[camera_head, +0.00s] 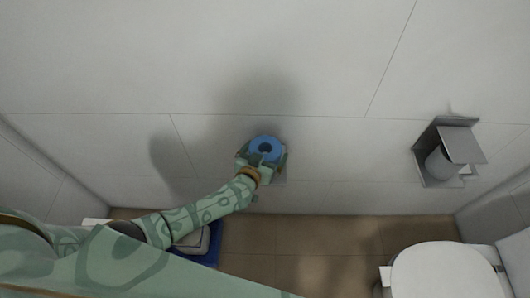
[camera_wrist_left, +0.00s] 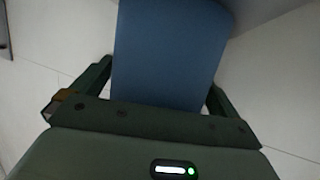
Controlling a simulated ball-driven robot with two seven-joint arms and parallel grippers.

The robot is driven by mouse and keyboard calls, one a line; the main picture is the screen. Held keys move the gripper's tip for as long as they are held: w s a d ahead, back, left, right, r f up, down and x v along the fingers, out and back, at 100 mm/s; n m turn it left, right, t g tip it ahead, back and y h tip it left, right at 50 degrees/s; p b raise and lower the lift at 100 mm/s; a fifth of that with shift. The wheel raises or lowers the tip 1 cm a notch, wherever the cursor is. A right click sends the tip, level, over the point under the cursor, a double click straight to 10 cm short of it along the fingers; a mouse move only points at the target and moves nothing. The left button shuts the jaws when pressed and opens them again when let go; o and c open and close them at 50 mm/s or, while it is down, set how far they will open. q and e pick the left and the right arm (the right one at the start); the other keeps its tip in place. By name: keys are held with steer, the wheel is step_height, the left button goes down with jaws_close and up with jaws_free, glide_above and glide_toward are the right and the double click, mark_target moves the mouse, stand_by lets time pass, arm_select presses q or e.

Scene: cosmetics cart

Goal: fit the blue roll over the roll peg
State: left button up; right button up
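The blue roll (camera_head: 262,140) is held in my left gripper (camera_head: 263,160), close to the pale wall at the middle of the head view. In the left wrist view the blue roll (camera_wrist_left: 170,55) fills the space between the two fingers of my left gripper (camera_wrist_left: 160,85), one finger against each side. A small pale plate (camera_head: 280,181) shows behind and below the gripper. I cannot make out the roll peg; the roll and gripper may hide it. My right gripper is in neither view.
A white toilet (camera_head: 445,272) stands at the lower right. A blue item (camera_head: 214,245) lies on the brown floor (camera_head: 300,235) beyond my left arm. The wall around the roll is clear.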

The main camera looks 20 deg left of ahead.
arm_select(q)
steer(key=p+v, duration=0.6)
steer(key=v, duration=1)
steer(key=shift+s+p, duration=0.15)
steer(key=shift+p, duration=0.25)
steer(key=shift+d, duration=0.1)
